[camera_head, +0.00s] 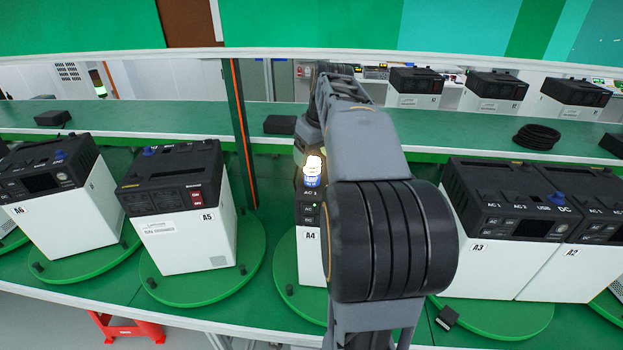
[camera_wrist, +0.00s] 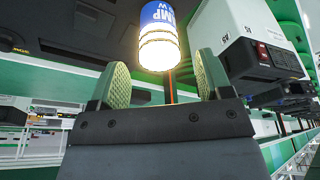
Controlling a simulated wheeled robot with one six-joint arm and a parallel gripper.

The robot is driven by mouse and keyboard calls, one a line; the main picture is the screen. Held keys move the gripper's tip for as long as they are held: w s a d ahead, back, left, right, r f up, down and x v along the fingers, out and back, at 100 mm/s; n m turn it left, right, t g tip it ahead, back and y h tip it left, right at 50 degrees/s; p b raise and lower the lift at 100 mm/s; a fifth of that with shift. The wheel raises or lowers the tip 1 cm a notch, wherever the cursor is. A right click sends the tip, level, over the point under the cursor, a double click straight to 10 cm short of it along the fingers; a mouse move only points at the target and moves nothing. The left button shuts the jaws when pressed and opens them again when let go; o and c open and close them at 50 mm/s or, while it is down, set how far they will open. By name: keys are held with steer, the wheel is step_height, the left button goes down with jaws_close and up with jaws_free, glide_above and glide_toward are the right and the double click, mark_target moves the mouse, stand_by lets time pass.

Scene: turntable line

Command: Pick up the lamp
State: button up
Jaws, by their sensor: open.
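The lamp (camera_head: 313,166) is lit, with a glowing top and a blue base. It stands upright on the black top of the white unit A4 (camera_head: 310,258). The lamp also shows in the wrist view (camera_wrist: 158,38), which appears upside down, with its blue label toward the unit's dark top and its glowing end toward my gripper. My gripper (camera_wrist: 162,82) is open, with one pale-padded finger on each side of the lamp's glowing end. No contact with the lamp shows. In the head view my arm hides the gripper and the right part of A4.
Units A6 (camera_head: 98,205) and A5 (camera_head: 190,238) stand left of A4, A3 (camera_head: 487,262) and A2 (camera_head: 563,268) right, on green turntables. An orange-edged post (camera_head: 241,130) rises between A5 and A4. A rear green shelf (camera_head: 190,117) holds black blocks and a coiled black cable (camera_head: 537,137).

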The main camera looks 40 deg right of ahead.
mark_target(312, 160)
steer(key=shift+p+x, duration=0.55)
steer(key=shift+x, duration=1.95)
steer(key=c, duration=1.2)
steer(key=shift+o, duration=0.2)
steer(key=shift+r, duration=0.1)
steer(key=shift+r, duration=0.1)
steer(key=shift+r, duration=0.25)
step_height(312, 160, up, 2)
steer(key=shift+r, duration=0.1)
steer(key=s+a+r+b, duration=0.4)
steer(key=s+a+r, duration=0.5)
steer(key=s+r, duration=0.1)
steer(key=shift+a, duration=0.3)
